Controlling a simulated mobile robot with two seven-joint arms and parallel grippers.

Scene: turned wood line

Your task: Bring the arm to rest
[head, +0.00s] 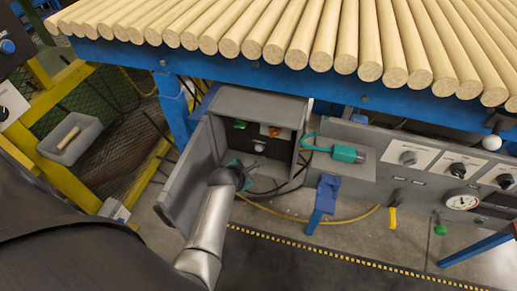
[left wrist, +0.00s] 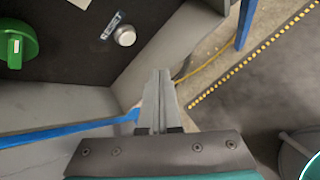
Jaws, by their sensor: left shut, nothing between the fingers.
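My left gripper (head: 256,166) is at the open front of a grey cabinet (head: 262,101), with my arm reaching up from the bottom of the head view. In the left wrist view its two fingers (left wrist: 160,76) are together and empty. The cabinet door (head: 188,178) hangs open to the left of the gripper. Inside, a dark panel carries a green knob (head: 240,124) and an orange part (head: 271,131). The green knob (left wrist: 17,46) and a silver round knob (left wrist: 124,35) show in the left wrist view, apart from the fingers. My right gripper is not in view.
Wooden rods (head: 300,35) lie on a blue-framed line above. A teal-handled tool (head: 345,153) lies on a grey ledge right of the cabinet. A control panel (head: 420,165) with knobs and a gauge (head: 462,202) is further right. A grey bin (head: 70,138) stands left.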

